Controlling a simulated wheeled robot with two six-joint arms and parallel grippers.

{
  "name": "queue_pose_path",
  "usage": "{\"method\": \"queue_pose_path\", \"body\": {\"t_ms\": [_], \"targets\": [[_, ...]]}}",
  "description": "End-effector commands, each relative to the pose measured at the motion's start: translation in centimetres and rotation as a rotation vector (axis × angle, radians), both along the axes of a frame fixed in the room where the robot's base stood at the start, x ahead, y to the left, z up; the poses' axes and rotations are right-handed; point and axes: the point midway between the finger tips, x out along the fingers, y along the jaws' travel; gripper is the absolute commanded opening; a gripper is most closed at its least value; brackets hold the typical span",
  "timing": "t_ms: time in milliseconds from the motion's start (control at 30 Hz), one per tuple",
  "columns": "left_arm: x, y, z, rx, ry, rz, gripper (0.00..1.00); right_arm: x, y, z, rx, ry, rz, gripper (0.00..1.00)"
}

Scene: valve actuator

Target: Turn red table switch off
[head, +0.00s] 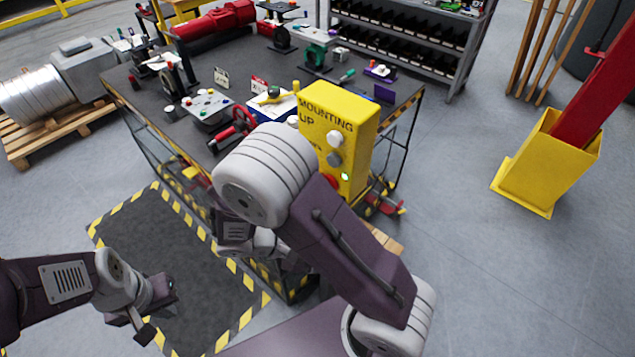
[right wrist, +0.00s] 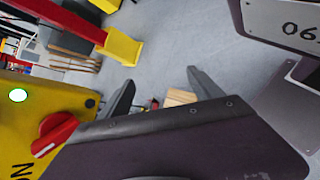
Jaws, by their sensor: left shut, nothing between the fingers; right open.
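In the right wrist view the red switch (right wrist: 54,132) is at lower left, beside the lit green light (right wrist: 18,95). My right gripper (right wrist: 163,88) is open and empty, its fingers to the right of the switch and apart from it. My left gripper (head: 142,323) is shut and empty, low at left over the floor mat.
The table (head: 240,65) holds valves, a red handwheel (head: 243,118) and small parts. A striped floor mat (head: 165,235) lies at its left. A yellow post base (head: 545,165) with a red beam stands at right.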

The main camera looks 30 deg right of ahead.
Motion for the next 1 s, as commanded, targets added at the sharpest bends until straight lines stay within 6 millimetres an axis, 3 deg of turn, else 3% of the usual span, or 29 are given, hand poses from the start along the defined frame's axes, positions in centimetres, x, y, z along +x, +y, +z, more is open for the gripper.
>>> {"method": "queue_pose_path", "body": {"t_ms": [33, 200, 300, 433, 567, 800, 1000], "targets": [[0.0, 0.0, 1.2, 0.0, 0.0, 0.0, 0.0, 1.2, 0.4, 1.7, -0.102, 0.001, 0.091, 0.75], [0.0, 0.0, 2.9, 0.0, 0.0, 0.0, 0.0, 6.0, 3.9, 6.2, -0.45, -0.11, 0.408, 0.75], [0.0, 0.0, 3.3, 0.0, 0.0, 0.0, 0.0, 7.5, 6.2, 7.6, -0.561, -0.184, 0.522, 0.75], [0.0, 0.0, 3.2, 0.0, 0.0, 0.0, 0.0, 7.9, 6.8, 7.9, -0.593, -0.211, 0.552, 0.75], [0.0, 0.0, 3.9, 0.0, 0.0, 0.0, 0.0, 8.2, 5.8, 8.2, -0.592, -0.205, 0.547, 0.75], [0.0, 0.0, 6.4, 0.0, 0.0, 0.0, 0.0, 10.0, 1.0, 8.4, -0.591, -0.2, 0.542, 0.75], [0.0, 0.0, 7.4, 0.0, 0.0, 0.0, 0.0, 11.1, -1.4, 8.0, -0.588, -0.203, 0.544, 0.75]]}}
